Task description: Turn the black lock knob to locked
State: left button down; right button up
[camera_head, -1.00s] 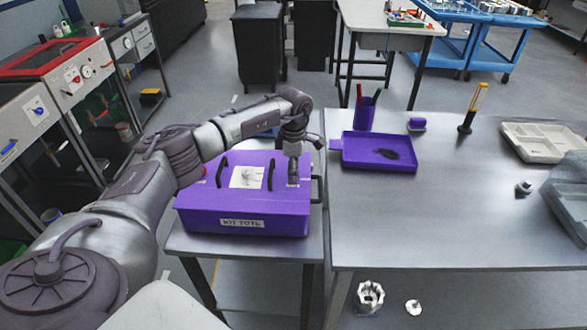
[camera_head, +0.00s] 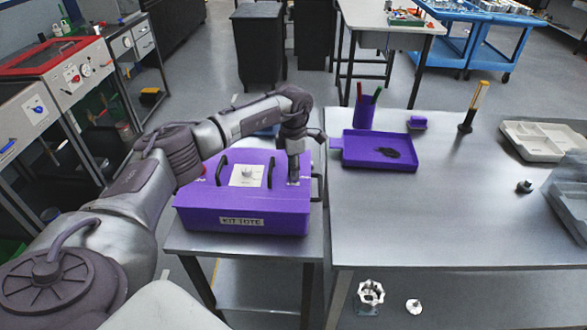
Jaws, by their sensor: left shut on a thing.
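A purple kit tote (camera_head: 243,212) with two black handles on its lid stands on a small metal table. A pale panel with a light round dial (camera_head: 247,172) sits between the handles. My left gripper (camera_head: 294,177) points straight down at a small label plate on the right part of the lid. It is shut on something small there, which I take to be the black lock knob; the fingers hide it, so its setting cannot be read. My right gripper is not in view.
A larger metal table (camera_head: 450,225) on the right holds a purple tray (camera_head: 375,162), a purple pen cup (camera_head: 365,118), a grey divided tray (camera_head: 540,140) and a screwdriver-like tool (camera_head: 472,108). Red-topped machine benches (camera_head: 50,57) stand at the left. Two small metal parts lie below the table.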

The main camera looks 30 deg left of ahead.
pick_arm(q)
jog(key=n, duration=0.3)
jog(key=shift+n, duration=0.3)
jog(key=n, duration=0.3)
jog(key=shift+n+b, duration=0.3)
jog(key=shift+b, duration=0.05)
jog(key=n, duration=0.3)
jog(key=shift+n, duration=2.6)
jog(key=c, duration=0.9)
grip_release()
jog(key=shift+o, duration=0.2)
